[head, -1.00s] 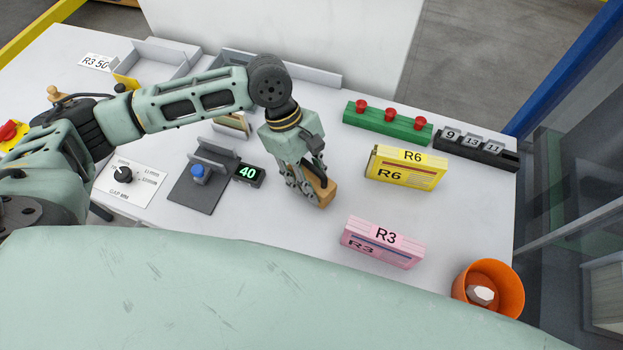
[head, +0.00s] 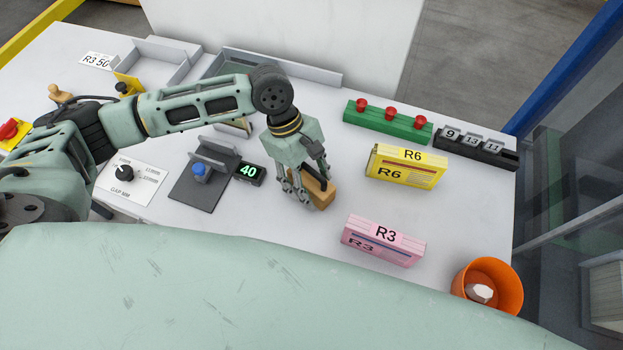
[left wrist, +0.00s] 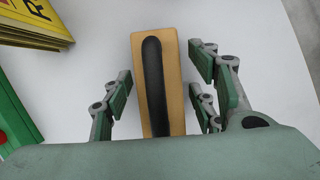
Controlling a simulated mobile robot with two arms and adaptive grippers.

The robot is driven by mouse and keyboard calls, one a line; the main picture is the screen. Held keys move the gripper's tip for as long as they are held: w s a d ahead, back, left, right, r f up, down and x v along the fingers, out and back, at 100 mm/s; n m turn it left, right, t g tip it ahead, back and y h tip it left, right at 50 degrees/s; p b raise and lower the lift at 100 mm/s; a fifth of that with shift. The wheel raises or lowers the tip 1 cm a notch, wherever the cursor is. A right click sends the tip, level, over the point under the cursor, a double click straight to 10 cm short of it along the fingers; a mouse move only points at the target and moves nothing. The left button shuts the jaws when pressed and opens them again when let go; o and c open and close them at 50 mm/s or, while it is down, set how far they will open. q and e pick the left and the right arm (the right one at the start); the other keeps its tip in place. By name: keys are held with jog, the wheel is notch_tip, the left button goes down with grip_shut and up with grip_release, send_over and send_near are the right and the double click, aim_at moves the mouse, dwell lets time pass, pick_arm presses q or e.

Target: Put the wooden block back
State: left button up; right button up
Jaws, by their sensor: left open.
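The wooden block (head: 321,190) is light brown with a black strip along its top. It stands on the white table, left of the pink R3 stack. In the left wrist view the block (left wrist: 174,75) lies between my spread fingers, with gaps on both sides. My left gripper (head: 305,191) is open around the block from above; its fingers (left wrist: 160,100) do not appear to touch it. The near part of the block is hidden by my gripper in the wrist view. My right gripper is not in view.
The pink R3 stack (head: 382,246) and yellow R6 stack (head: 405,172) stand to the right. A green rail with red knobs (head: 386,122) is behind. A grey stand (head: 196,194) and a display reading 40 (head: 249,173) are left. An orange cup (head: 508,286) is at front right.

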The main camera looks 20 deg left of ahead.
pick_arm(q)
jog(key=b+v, duration=0.1)
jog(key=v, duration=1)
jog(key=shift+b, duration=0.35)
jog(key=shift+w+a+r, duration=0.1)
jog(key=shift+a+r, duration=0.1)
jog(key=shift+r, duration=0.4)
